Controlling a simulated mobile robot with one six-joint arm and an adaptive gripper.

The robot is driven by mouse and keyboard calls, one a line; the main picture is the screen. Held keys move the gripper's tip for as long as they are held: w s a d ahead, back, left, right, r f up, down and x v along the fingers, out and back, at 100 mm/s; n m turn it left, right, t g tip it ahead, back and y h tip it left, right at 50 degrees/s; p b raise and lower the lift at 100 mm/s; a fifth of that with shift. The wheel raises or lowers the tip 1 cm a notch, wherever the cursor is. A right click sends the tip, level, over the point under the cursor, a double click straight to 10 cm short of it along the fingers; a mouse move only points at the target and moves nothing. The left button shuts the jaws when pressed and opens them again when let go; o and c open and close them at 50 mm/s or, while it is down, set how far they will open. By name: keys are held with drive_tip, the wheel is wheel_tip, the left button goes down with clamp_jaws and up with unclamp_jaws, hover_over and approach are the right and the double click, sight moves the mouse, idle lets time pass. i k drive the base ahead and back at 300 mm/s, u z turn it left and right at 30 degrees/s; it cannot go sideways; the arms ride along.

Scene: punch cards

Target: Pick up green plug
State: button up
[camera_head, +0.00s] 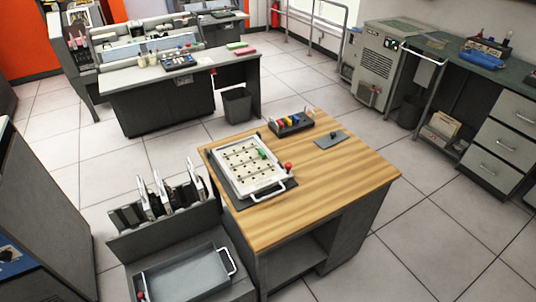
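A small green plug (263,154) shows at the right part of a white plugboard (238,172), which is dotted with dark holes. The board lies in a dark frame with a white handle, at the left of a wooden-topped desk. I cannot tell whether the plug is seated in a hole or lying on the board. My gripper is not in this view, and nothing touches the plug.
On the wooden desk (345,185) stand a dark rack of coloured plugs (290,124), a red knob (288,168) beside the board and a grey plate (331,140). The desk's right half is clear. A grey tray (234,263) and a card rack (160,204) stand left.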

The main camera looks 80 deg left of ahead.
sight(260, 152)
drive_tip(key=z, duration=0.05)
drive_tip(key=i, duration=0.15)
drive_tip(key=u, duration=0.25)
drive_tip(key=k, duration=0.15)
drive_tip(key=u, duration=2.75)
drive_tip(key=i, duration=0.95)
